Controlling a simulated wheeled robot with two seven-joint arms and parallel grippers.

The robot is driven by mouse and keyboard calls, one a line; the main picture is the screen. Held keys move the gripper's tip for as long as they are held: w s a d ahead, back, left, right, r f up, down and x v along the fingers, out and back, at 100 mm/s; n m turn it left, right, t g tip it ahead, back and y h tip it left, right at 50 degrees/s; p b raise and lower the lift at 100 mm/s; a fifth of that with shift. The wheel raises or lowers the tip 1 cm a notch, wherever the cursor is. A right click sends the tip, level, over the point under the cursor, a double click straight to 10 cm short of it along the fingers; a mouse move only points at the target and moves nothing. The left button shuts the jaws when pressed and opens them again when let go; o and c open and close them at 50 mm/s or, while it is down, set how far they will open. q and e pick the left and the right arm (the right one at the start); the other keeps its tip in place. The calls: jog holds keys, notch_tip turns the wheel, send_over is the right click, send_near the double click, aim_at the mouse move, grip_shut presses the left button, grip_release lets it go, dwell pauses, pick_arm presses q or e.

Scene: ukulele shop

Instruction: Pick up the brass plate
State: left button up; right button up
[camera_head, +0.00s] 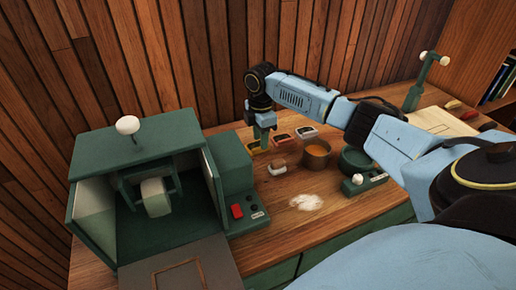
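My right arm reaches in from the right, and its gripper (264,134) points down over the back of the workbench. The gripper is small in the picture, and I cannot tell whether its fingers are open or shut. Small trays or blocks lie around it: a yellow one (252,147) just left, and red ones with dark tops (281,140) to its right. I cannot make out for sure which thing is the brass plate; it may be hidden or too small to tell. My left gripper is not in view.
A green open booth (135,160) with a lowered front flap fills the left of the bench. A copper-coloured pot (316,154), a small pale-topped block (277,168) and white powder (306,202) lie in the middle. A green stand (414,95) is at the back right.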

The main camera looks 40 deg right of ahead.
aim_at(257, 146)
jog(key=shift+w+f, duration=0.1)
jog(key=shift+f, duration=1.35)
grip_shut()
jog(key=shift+r, duration=0.1)
